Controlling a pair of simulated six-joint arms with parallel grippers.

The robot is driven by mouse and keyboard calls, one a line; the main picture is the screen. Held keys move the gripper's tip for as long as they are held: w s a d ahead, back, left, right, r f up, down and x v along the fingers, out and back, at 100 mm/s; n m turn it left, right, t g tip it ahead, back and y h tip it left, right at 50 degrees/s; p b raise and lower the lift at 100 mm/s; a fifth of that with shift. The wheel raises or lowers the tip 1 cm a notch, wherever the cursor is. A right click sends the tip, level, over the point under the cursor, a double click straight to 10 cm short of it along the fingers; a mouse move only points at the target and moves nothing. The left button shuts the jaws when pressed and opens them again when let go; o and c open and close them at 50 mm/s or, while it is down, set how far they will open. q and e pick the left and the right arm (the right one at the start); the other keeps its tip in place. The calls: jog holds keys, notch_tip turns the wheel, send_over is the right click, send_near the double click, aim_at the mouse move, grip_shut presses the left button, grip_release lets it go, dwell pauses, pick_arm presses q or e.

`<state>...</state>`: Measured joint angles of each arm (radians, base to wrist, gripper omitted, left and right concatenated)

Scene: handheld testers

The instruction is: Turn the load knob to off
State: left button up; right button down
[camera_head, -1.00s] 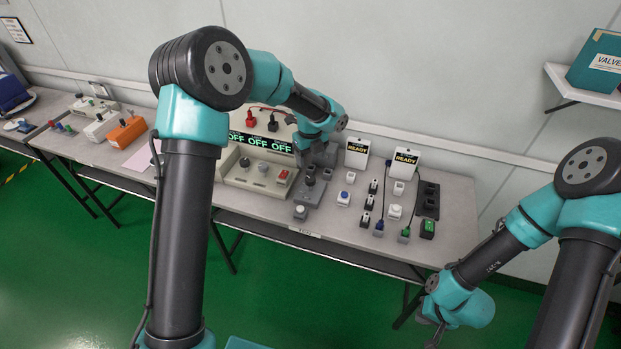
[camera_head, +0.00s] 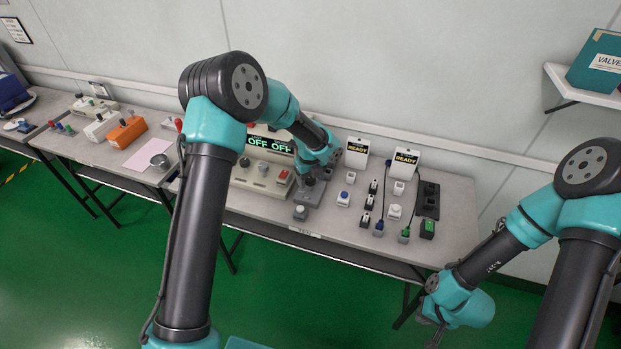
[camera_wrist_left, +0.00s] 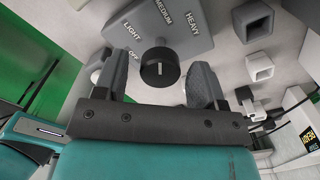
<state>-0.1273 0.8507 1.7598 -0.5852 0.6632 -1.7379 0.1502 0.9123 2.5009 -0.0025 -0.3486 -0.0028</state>
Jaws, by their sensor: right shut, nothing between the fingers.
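The load knob (camera_wrist_left: 160,68) is a round black knob with a white mark, on a grey plate (camera_wrist_left: 185,43) printed OFF, LIGHT, MEDIUM and HEAVY. Its mark runs upright in the left wrist view, roughly toward MEDIUM. My left gripper (camera_wrist_left: 158,82) is open, with one finger on each side of the knob in that view and visible gaps to both. In the head view the grey plate (camera_head: 306,196) shows below my left gripper (camera_head: 316,172), which partly hides the knob. My right gripper (camera_head: 437,326) is shut and empty, low at the right, off the table.
A console (camera_head: 262,178) with knobs, a red switch and a display reading OFF stands left of the plate, partly behind my left arm. Small blocks, plugs and two READY testers (camera_head: 357,153) stand to the right. The table's front strip is clear.

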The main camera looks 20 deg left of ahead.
pick_arm(q)
jog(key=c, duration=0.9)
jog(key=shift+o, duration=0.2)
jog(key=shift+n, duration=0.4)
jog(key=n, duration=1.6)
jog(key=shift+n, duration=0.4)
jog(key=n, duration=0.6)
jog(key=shift+n, duration=0.3)
